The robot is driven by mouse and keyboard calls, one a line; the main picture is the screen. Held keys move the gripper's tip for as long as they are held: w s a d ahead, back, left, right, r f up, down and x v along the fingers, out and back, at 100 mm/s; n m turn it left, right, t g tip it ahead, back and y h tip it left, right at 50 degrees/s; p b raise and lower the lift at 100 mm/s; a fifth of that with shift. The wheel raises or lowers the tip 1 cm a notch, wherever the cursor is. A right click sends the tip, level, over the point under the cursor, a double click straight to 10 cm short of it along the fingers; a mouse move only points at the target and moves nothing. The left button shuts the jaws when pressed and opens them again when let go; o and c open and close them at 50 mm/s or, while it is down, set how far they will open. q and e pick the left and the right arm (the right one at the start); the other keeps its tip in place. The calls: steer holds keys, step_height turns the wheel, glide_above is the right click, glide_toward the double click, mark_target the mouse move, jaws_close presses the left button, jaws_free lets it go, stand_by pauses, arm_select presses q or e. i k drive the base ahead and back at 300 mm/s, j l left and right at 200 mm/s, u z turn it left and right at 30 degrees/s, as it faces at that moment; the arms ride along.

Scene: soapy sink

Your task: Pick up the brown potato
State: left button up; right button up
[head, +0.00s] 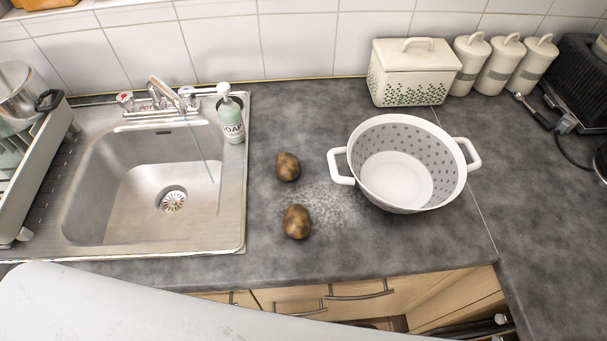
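Two brown potatoes lie on the dark grey countertop (270,262) between the sink and the white colander. One potato (288,167) is farther back. The other potato (297,222) is nearer the front edge, a little to the right of the first. They are apart from each other, and nothing touches them. Both look brown with darker patches. Neither of my grippers shows in the head view.
A steel sink (130,185) with a soap bottle (231,115) at its back right corner is on the left. A white two-handled colander (400,205) stands right of the potatoes. A bread bin (412,75) and canisters stand behind. A large white surface covers the lower left.

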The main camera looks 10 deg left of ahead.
mark_target(297, 222)
steer(key=k+j+z, duration=0.15)
steer(key=z, duration=0.25)
steer(key=k+z, duration=0.8)
steer(key=i+j, duration=0.05)
steer(key=i, duration=0.05)
